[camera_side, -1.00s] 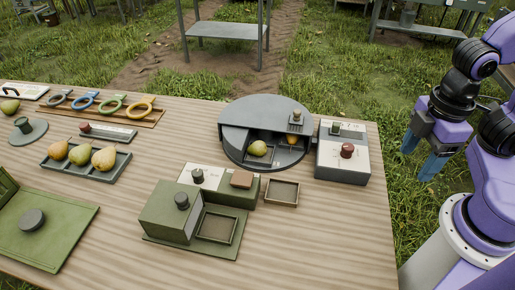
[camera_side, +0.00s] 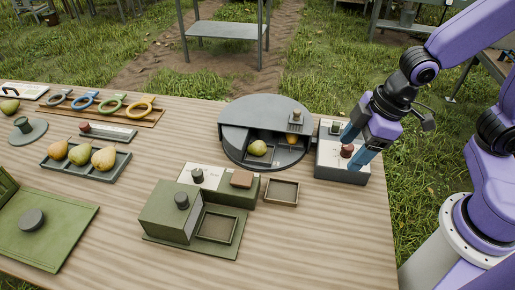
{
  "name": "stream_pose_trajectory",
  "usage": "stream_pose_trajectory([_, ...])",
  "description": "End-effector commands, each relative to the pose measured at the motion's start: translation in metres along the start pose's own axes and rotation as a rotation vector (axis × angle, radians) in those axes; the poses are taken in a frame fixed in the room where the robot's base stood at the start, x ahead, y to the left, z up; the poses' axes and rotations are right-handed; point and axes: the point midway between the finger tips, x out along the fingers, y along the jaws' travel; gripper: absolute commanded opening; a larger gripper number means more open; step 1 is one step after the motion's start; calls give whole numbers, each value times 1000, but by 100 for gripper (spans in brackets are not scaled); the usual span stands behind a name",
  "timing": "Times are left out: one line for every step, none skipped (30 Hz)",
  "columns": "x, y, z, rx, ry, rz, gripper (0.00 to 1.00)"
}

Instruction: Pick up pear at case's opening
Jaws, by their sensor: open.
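A green-yellow pear (camera_side: 258,148) lies in the front opening of the round dark grey case (camera_side: 262,112), left of a divider. A smaller orange-yellow fruit (camera_side: 292,138) shows partly in the compartment to the right. My gripper (camera_side: 352,150) has blue fingers that are apart and empty. It is right of the case, over or beside the grey box (camera_side: 340,174) with a red-brown knob (camera_side: 347,151). I cannot tell whether a finger touches the box.
A dark tray (camera_side: 112,168) holds several pears at the left. Green boxes (camera_side: 165,212) and a small empty wooden tray (camera_side: 282,191) stand in front of the case. The table's front right (camera_side: 320,245) is clear.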

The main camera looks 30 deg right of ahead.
Motion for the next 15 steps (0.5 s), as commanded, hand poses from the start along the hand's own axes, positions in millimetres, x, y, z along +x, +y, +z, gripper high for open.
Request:
stream_pose_trajectory([15, 13, -16, 19, 38, 15, 67])
stream_pose_trajectory([22, 20, -26, 27, 69, 24, 67])
stream_pose_trajectory([32, 30, -39, 38, 109, 34, 67])
stream_pose_trajectory([39, 37, -48, 45, 140, 42, 67])
stream_pose_trajectory([47, 45, -56, 53, 168, 48, 67])
stream_pose_trajectory([56, 55, -67, 61, 209, 57, 67])
stream_pose_trajectory([64, 62, -74, 68, 238, 62, 67])
stream_pose_trajectory([71, 70, -82, 73, 269, 68, 67])
stream_pose_trajectory([80, 80, -90, 82, 307, 74, 67])
stream_pose_trajectory([87, 88, -96, 88, 338, 78, 67])
stream_pose_trajectory([94, 96, -101, 94, 368, 82, 67])
stream_pose_trajectory([103, 106, -108, 101, 409, 86, 67])
stream_pose_trajectory([110, 114, -112, 107, 438, 89, 67])
stream_pose_trajectory([117, 121, -116, 113, 468, 91, 67])
stream_pose_trajectory([126, 131, -120, 121, 509, 93, 67])
